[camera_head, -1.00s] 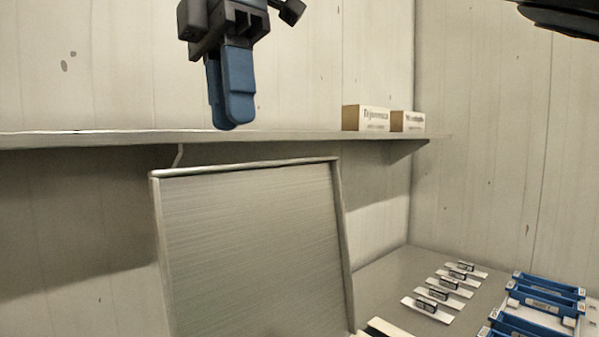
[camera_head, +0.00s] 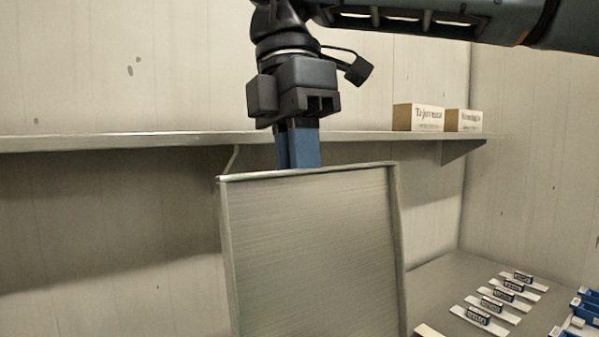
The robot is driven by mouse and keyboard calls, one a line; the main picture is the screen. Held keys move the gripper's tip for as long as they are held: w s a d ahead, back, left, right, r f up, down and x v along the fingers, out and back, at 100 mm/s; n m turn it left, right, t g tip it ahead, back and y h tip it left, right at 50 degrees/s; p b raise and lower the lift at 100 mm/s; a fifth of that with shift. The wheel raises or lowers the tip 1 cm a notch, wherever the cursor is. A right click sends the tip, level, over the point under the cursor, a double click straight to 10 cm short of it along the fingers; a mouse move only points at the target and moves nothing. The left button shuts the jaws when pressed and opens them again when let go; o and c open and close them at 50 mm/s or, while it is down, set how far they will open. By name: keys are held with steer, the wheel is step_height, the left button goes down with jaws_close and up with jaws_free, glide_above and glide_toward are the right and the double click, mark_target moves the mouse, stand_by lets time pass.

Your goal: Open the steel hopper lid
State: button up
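The steel hopper lid (camera_head: 315,255) is a large brushed-metal panel with a raised rim, standing steeply upright below the wall shelf. Its lower edge and the hopper are out of view. My gripper (camera_head: 298,166) has blue fingers pointing down at the lid's top rim, left of its middle. The fingers lie close together with no clear gap, and I see nothing between them. The fingertips end at the rim line and seem to be hidden behind it. I cannot tell if they touch the lid.
A shelf (camera_head: 100,142) runs along the back wall behind the lid, with two small labelled boxes (camera_head: 418,118) on its right part. A grey table (camera_head: 440,285) at lower right bears several white labelled pieces (camera_head: 485,317) and blue trays (camera_head: 590,305).

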jaws_close()
